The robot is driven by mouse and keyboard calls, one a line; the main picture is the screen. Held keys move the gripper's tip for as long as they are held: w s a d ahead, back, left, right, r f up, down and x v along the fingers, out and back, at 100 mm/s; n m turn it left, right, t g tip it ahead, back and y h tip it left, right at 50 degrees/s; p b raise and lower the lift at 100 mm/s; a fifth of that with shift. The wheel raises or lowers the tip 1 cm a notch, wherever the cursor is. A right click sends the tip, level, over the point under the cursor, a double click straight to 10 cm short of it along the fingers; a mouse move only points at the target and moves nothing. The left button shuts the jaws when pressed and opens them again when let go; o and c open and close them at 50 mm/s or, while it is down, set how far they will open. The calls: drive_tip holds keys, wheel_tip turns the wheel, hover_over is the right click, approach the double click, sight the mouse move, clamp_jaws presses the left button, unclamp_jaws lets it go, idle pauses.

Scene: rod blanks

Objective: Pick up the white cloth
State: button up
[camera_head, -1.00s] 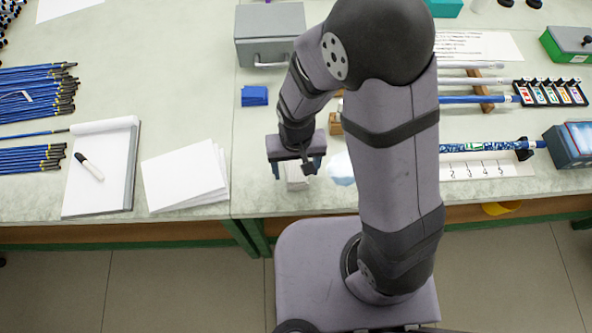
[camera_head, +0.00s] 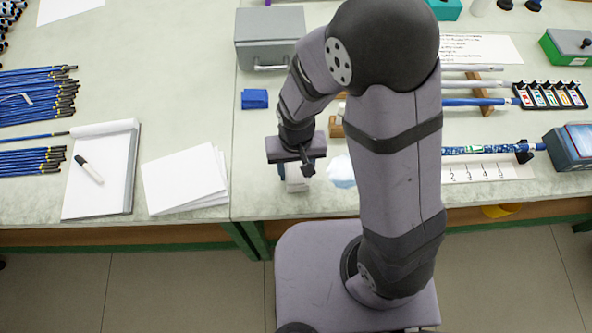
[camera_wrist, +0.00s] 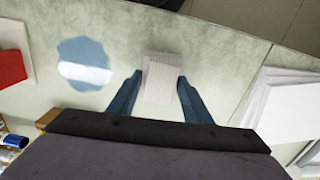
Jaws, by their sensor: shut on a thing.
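The white cloth (camera_head: 298,179) is a small folded, ribbed piece near the front edge of the table. It also shows in the wrist view (camera_wrist: 162,78), between the two blue fingers. My gripper (camera_head: 295,173) points down over it and is shut on it, one finger on each side. The cloth appears to be at table level; I cannot tell whether it is clear of the surface. Its far part is partly hidden by my gripper in the head view.
A pale blue-white, irregular flat patch (camera_head: 341,171) lies just right of the cloth. White paper sheets (camera_head: 185,180) lie to the left, and a blue cloth-like block (camera_head: 255,98) and a grey box (camera_head: 270,38) lie behind. A numbered white strip (camera_head: 487,168) is at the right.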

sight(296, 172)
wheel_tip(296, 172, up, 9)
drive_tip(key=shift+r, duration=0.1)
idle(0.4)
